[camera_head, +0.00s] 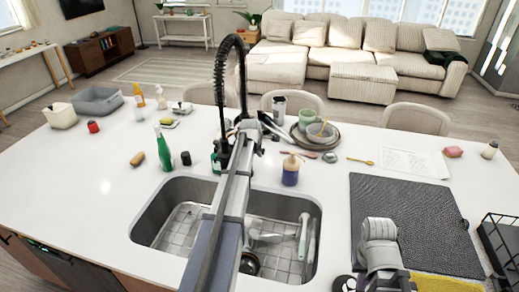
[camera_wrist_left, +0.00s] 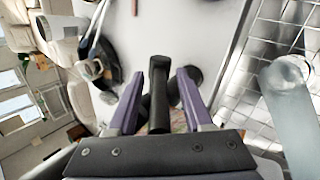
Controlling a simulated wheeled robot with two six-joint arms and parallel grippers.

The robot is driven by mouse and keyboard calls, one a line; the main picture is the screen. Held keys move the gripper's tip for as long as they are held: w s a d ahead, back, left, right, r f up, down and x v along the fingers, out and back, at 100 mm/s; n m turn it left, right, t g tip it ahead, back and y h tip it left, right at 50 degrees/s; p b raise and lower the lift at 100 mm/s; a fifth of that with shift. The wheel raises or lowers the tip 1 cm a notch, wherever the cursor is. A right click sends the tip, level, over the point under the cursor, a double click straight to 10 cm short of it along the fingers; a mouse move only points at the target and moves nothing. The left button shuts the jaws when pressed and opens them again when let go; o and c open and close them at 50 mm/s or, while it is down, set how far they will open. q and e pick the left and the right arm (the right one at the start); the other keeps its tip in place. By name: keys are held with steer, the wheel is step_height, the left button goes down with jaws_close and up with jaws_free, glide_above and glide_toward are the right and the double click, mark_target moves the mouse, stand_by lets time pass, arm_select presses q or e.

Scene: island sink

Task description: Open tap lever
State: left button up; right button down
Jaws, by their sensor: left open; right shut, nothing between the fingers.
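The black tap (camera_head: 219,72) has a tall coiled spring neck that arches up behind the sink. My left arm reaches across the sink to the tap's foot. The left gripper (camera_head: 243,135) is there, and its fingertips are hard to make out in the head view. In the left wrist view the left gripper (camera_wrist_left: 158,90) has its two purple fingers apart. A black rod (camera_wrist_left: 159,92), which looks like the tap lever, stands between them with a gap on each side. My right gripper (camera_head: 380,232) is shut and empty over the dark mat at the right.
The sink (camera_head: 150,218) holds wire racks and some utensils. A green bottle (camera_head: 163,150) stands behind its left side, a soap pump bottle (camera_head: 290,172) behind its right. Plates and bowls (camera_head: 318,132) sit farther back. The dark mat (camera_head: 400,195) lies right of the sink.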

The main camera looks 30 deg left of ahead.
arm_select(q)
steer(key=shift+p+v, duration=3.2)
steer(key=shift+v, duration=0.7)
